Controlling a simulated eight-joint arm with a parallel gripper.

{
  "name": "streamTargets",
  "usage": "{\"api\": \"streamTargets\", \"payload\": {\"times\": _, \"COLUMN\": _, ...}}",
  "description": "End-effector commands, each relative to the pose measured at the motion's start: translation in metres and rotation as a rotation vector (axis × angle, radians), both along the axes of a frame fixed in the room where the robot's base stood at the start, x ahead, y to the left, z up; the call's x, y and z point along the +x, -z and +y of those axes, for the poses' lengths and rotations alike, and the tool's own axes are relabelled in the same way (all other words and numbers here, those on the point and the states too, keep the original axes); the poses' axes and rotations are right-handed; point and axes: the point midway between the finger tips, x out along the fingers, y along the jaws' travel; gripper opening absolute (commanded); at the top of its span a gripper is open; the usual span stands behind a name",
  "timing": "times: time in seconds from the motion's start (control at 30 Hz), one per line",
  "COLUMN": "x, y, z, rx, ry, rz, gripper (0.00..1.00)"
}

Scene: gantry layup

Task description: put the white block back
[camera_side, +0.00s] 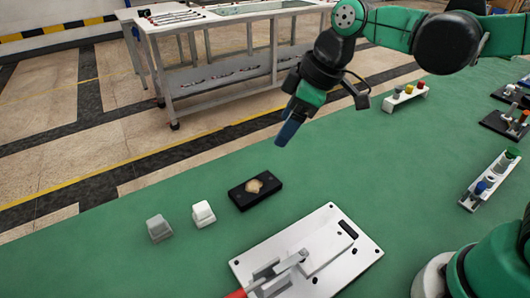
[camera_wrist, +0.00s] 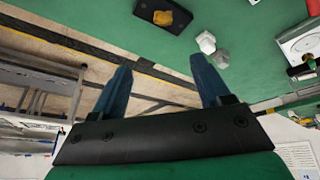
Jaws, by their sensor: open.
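The white block (camera_side: 203,213) stands on the green table, just right of a similar grey block (camera_side: 159,228) and apart from it. The white block also shows in the wrist view (camera_wrist: 206,42), with the grey block (camera_wrist: 221,59) beside it. A black holder (camera_side: 239,199) with a tan piece (camera_side: 255,187) in its recess lies right of and behind the white block. My gripper (camera_side: 288,133) hangs above the table's back edge, well above and to the right of the blocks. In the wrist view its two blue fingers (camera_wrist: 160,82) are spread apart with nothing between them.
A white plate (camera_side: 330,219) with a red-handled toggle clamp (camera_side: 280,267) lies at the front. White racks with coloured parts (camera_side: 405,96) (camera_side: 489,181) and black stands (camera_side: 506,124) stand at right. The green table (camera_side: 350,160) is clear in the middle. A workbench (camera_side: 230,60) stands behind.

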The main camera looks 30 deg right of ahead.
Motion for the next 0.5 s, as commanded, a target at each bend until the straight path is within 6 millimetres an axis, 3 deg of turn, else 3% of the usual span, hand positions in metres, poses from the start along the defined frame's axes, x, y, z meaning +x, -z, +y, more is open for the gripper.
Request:
{"api": "streamTargets", "payload": {"times": 0.1, "x": -0.026, "y": 0.001, "z": -0.039, "rx": 0.032, "ry": 0.299, "rz": -0.055, "gripper": 0.7}}
{"api": "streamTargets", "payload": {"times": 0.2, "x": -0.043, "y": 0.006, "z": -0.063, "rx": 0.068, "ry": 0.503, "rz": -0.101, "gripper": 0.7}}
{"api": "streamTargets", "payload": {"times": 0.33, "x": -0.057, "y": 0.014, "z": -0.082, "rx": 0.111, "ry": 0.681, "rz": -0.15, "gripper": 0.7}}
{"api": "streamTargets", "payload": {"times": 0.5, "x": -0.064, "y": 0.018, "z": -0.091, "rx": 0.138, "ry": 0.771, "rz": -0.177, "gripper": 0.7}}
